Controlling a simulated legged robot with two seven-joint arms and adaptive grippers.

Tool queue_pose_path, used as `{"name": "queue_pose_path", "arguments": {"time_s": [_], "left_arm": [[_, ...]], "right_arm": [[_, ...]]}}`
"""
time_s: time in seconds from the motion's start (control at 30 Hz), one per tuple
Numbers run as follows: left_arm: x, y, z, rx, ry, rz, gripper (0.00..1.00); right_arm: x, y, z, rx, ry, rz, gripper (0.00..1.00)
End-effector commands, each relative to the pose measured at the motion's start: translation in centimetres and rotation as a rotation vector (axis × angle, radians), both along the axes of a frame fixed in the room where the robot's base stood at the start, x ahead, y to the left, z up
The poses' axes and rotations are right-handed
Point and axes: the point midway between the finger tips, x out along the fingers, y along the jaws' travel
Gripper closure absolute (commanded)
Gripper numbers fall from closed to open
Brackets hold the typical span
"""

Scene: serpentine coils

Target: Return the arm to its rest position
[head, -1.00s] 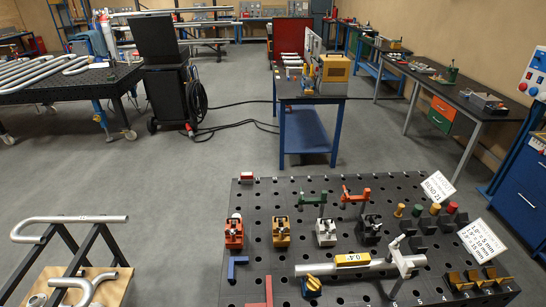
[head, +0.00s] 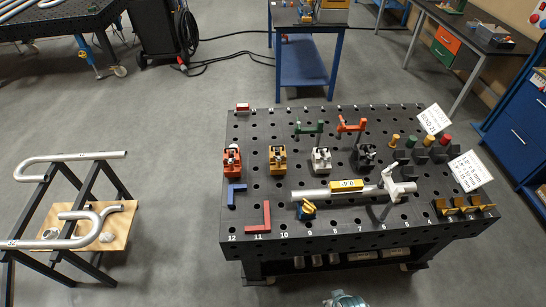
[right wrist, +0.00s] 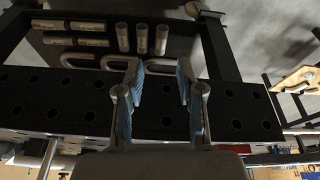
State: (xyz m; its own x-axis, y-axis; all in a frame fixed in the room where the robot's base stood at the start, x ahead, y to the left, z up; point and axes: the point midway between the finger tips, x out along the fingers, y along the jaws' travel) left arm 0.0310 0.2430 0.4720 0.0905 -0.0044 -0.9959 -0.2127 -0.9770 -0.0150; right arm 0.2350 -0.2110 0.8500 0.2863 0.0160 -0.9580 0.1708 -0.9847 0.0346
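My right gripper (right wrist: 160,75) is open in the right wrist view, with two blue-grey fingers apart and nothing between them. Behind the fingers is the black perforated fixture table (right wrist: 235,110). In the head view a small grey-teal part of an arm or gripper (head: 345,300) shows at the bottom edge, in front of the table (head: 300,235); most of it is cut off. My left gripper is not in view.
The table bears a straight tube (head: 312,194) with a yellow label, clamps, colored blocks and signs. Bent tubes (head: 70,157) rest on a black stand at left. Tubes (right wrist: 85,27) lie on a shelf. Grey floor (head: 180,200) between stand and table is clear.

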Motion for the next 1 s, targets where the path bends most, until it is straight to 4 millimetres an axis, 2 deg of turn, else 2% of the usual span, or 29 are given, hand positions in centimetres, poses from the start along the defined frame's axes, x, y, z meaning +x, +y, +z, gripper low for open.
{"name": "queue_pose_path", "arguments": {"time_s": [0.03, 0.27, 0.37, 0.47, 0.5, 0.6, 0.7, 0.83, 0.9, 1.0], "left_arm": [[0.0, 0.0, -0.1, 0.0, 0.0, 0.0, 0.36], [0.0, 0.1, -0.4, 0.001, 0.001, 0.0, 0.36], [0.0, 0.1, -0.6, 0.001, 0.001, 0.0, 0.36], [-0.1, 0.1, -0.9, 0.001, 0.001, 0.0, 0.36], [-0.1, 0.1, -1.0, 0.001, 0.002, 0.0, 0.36], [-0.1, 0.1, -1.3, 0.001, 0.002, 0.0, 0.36], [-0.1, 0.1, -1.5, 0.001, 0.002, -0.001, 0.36], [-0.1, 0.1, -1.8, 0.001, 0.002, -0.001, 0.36], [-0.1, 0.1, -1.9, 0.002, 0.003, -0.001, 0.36], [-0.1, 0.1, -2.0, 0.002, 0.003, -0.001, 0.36]], "right_arm": [[0.1, 0.0, -1.6, 0.0, 0.01, 0.0, 0.63], [0.3, 0.2, -9.1, 0.0, 0.039, 0.004, 0.63], [-0.2, 0.2, -13.5, -0.001, 0.057, 0.006, 0.63], [-1.5, 0.1, -19.0, -0.002, 0.081, 0.01, 0.63], [-2.5, 0.0, -21.6, -0.004, 0.093, 0.012, 0.63], [-5.5, -0.5, -27.6, -0.007, 0.12, 0.018, 0.63], [-9.4, -1.1, -32.6, -0.01, 0.148, 0.023, 0.63], [-14.5, -2.0, -37.0, -0.015, 0.175, 0.03, 0.63], [-16.8, -2.5, -38.3, -0.017, 0.186, 0.033, 0.63], [-19.1, -2.9, -39.4, -0.018, 0.195, 0.036, 0.63]]}}
